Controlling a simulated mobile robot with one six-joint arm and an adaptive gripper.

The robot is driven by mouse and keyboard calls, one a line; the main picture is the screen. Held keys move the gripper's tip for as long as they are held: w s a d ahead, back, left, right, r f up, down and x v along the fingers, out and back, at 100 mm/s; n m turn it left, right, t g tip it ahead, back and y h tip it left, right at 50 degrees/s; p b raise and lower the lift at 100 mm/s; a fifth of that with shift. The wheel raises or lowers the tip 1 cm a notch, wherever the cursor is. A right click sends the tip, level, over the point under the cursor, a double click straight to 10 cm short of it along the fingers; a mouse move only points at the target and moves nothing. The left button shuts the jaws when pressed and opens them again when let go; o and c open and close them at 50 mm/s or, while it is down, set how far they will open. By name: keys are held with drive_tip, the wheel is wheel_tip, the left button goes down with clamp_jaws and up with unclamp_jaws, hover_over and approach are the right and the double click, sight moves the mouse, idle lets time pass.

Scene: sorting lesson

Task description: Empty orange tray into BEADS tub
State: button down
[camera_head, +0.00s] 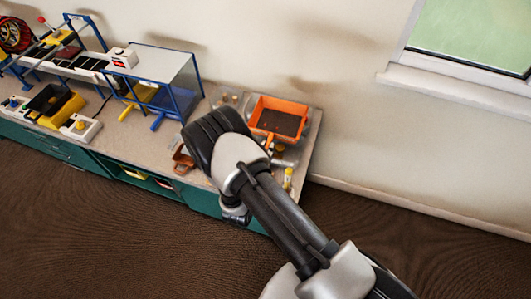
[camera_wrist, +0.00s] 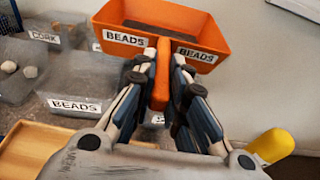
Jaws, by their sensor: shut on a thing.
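The orange tray (camera_head: 296,108) is at the right end of the bench in the head view. In the wrist view, the tray (camera_wrist: 215,66) carries two BEADS labels, and its inside looks dark brown. I cannot make out separate beads. My gripper (camera_wrist: 164,60) is shut on the tray's orange handle (camera_wrist: 161,88). My arm hides the gripper in the head view. A clear grey tub with a BEADS label (camera_wrist: 75,105) stands below and left of the tray in the wrist view. Its inside is mostly hidden. I cannot tell the tray's height above the tubs.
A CORK tub (camera_wrist: 45,37) and a tub with pale round pieces (camera_wrist: 15,84) stand left. A wooden tray (camera_wrist: 38,150) is lower left. A yellow-capped thing (camera_wrist: 272,145) is near the right. A blue-framed case (camera_head: 165,68) stands left on the bench (camera_head: 150,143); the wall is behind.

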drive_tip(key=shift+w+f+t+h+b, duration=0.25)
drive_tip(key=shift+f+t+b, duration=0.35)
drive_tip(key=shift+b, duration=0.75)
drive_tip(key=t+b, duration=0.1)
drive_tip(key=b, duration=0.1)
drive_tip(key=f+t+h+b, duration=0.1)
drive_tip(key=b, duration=0.2)
drive_tip(key=w+t+b, duration=0.1)
drive_tip(key=b, duration=0.1)
drive_tip(key=shift+d+f+t, duration=0.3)
drive_tip(key=shift+s+a+r+n+h, duration=0.3)
drive_tip(key=shift+a+r+n+h, duration=0.15)
drive_tip(key=shift+n, duration=0.25)
drive_tip(key=w+a+n+g+h, duration=0.1)
drive_tip(key=w+a+n+h, duration=0.1)
drive_tip(key=a+n, duration=1.1)
drive_tip(key=shift+w+r+n+g+h, duration=0.15)
drive_tip(key=shift+w+n+g+h, duration=0.4)
drive_tip(key=shift+n, duration=3.65)
drive_tip(key=shift+s, duration=0.2)
